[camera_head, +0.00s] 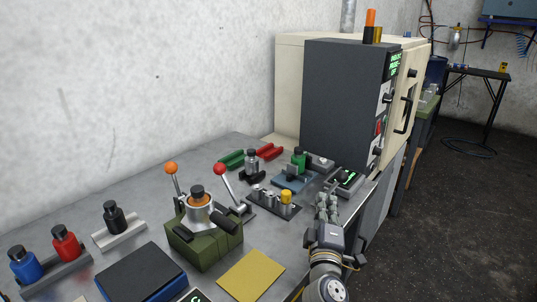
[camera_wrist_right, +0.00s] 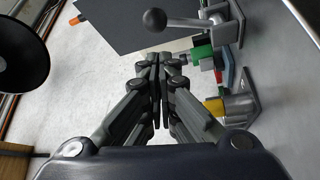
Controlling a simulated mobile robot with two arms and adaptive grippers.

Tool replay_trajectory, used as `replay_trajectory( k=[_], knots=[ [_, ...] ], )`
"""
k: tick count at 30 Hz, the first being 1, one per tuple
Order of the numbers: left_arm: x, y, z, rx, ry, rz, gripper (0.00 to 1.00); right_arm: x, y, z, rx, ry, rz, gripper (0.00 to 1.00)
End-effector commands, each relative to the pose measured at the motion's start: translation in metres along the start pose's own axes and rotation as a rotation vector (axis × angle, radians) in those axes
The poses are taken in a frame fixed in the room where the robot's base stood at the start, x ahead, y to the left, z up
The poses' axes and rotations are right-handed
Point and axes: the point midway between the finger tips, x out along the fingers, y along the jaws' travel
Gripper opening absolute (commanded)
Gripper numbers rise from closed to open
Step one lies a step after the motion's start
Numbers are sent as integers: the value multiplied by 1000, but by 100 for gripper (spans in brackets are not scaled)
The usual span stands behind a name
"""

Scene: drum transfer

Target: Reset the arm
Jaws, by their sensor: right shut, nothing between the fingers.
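My right gripper (camera_head: 326,205) is at the right front edge of the bench (camera_head: 345,208) in the head view, with its arm coming up from the bottom. In the right wrist view the two fingers of my right gripper (camera_wrist_right: 160,62) are together, with nothing between them. They appear apart from everything around them. My left gripper is not in view.
An olive device (camera_head: 205,245) with a silver pot stands left of my arm, near a red-knobbed lever (camera_head: 220,169) and a yellow mat (camera_head: 250,276). A block with a yellow-capped piece (camera_head: 286,197) is close left of my gripper. A dark-fronted machine (camera_head: 340,100) stands behind.

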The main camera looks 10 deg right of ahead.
Motion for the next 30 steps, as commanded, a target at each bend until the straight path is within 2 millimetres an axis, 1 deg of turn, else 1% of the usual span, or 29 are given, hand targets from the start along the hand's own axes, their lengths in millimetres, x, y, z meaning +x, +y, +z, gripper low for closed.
replay_trajectory(
  k=[2,4,5,7,8,9,11,12,14,15,17,18,20,21,24,26,27,29,30],
  knots=[
    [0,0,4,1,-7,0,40,-6,-8,8,26,-20,-29,0],
    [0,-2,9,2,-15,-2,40,-17,-23,22,84,-62,-90,0],
    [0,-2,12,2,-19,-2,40,-24,-32,30,120,-86,-127,0],
    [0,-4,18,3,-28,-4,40,-49,-59,53,215,-162,-237,0],
    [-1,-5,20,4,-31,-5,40,-62,-71,63,261,-198,-291,0],
    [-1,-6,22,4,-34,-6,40,-81,-88,75,319,-251,-367,0],
    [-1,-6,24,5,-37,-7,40,-113,-112,91,403,-329,-482,0],
    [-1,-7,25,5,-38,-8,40,-136,-125,100,452,-380,-558,0],
    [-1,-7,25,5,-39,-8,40,-169,-143,109,516,-449,-664,0],
    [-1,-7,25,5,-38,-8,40,-190,-152,113,551,-492,-729,0],
    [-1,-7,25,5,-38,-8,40,-219,-162,117,594,-548,-817,0],
    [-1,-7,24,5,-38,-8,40,-237,-167,119,618,-582,-871,0],
    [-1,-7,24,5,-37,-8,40,-263,-172,120,649,-626,-944,0],
    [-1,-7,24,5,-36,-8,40,-279,-174,121,666,-653,-991,0],
    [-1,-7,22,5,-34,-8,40,-316,-178,121,701,-716,-1098,0],
    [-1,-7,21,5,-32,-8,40,-338,-177,120,717,-750,-1159,0],
    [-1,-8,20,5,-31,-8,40,-352,-177,120,726,-773,-1200,0],
    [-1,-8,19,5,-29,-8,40,-373,-175,118,738,-805,-1260,0],
    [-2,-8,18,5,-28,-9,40,-367,-186,119,735,-804,-1253,0]
  ],
)
